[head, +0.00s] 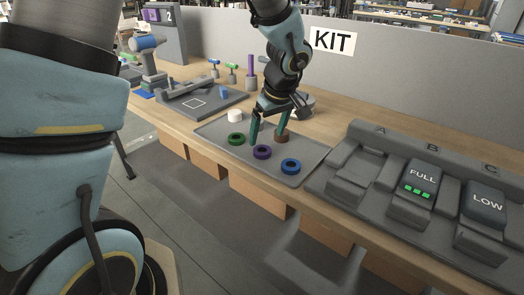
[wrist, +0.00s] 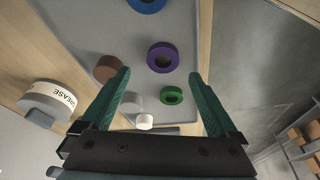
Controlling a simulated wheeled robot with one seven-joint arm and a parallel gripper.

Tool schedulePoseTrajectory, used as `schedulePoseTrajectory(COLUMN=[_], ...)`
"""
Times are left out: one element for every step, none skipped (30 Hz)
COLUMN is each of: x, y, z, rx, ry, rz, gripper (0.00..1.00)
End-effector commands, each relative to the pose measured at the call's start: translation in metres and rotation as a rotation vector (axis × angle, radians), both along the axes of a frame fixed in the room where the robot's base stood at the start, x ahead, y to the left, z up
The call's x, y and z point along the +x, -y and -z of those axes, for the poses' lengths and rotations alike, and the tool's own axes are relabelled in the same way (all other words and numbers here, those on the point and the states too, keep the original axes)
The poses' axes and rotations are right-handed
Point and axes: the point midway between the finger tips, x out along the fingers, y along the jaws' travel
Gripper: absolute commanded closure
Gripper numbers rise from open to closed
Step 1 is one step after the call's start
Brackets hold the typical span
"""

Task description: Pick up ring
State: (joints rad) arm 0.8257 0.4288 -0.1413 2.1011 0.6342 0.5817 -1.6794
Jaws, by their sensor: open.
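My gripper (head: 267,133) is open, its green fingers pointing down over a grey tray (head: 310,152). It holds nothing. In the wrist view, a purple ring (wrist: 153,49) shows between and beyond the fingertips (wrist: 160,74), with a green ring (wrist: 178,98) between the fingers. In the head view, the purple ring (head: 262,156) lies at the tray's front, the green ring (head: 235,143) to its left and a blue ring (head: 290,171) to its right. A white piece (head: 235,116) sits at the back left.
A grey battery dock (head: 345,163) stands right of the tray. A tool fixture (head: 205,103) is to the left, with upright tools behind. A grease tin (wrist: 45,98) is beside the tray. A grey panel marked KIT (head: 420,75) rises behind.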

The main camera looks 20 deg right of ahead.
Motion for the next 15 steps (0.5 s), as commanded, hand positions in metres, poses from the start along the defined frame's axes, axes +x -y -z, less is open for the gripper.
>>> schedulePoseTrajectory(x=[0.001,0.001,0.002,0.002,0.003,0.003,0.004,0.006,0.007,0.008,0.009,0.01,0.01,0.01,0.01], y=[-0.002,-0.002,-0.003,-0.004,-0.005,-0.006,-0.007,-0.007,-0.007,-0.006,-0.007,-0.007,-0.007,-0.007,-0.007], z=[0.003,0.006,0.011,0.016,0.02,0.026,0.03,0.035,0.04,0.042,0.045,0.047,0.048,0.049,0.05], rx=[0.004,0.004,0.005,0.006,0.006,0.007,0.006,0.005,0.005,0.003,0.002,0.003,0.003,0.002,0.002], ry=[-0.002,-0.003,-0.003,-0.004,-0.004,-0.004,-0.005,-0.003,-0.003,-0.003,-0.001,-0.003,-0.002,-0.001,-0.001], rz=[0.001,0.001,0.0,0.0,0.001,0.001,0.001,0.0,0.0,0.001,0.001,0.001,0.0,0.0,0.0], gripper=[0.05,0.05,0.05,0.05,0.05,0.05,0.05,0.05,0.05,0.05,0.05,0.05,0.05,0.05,0.05])
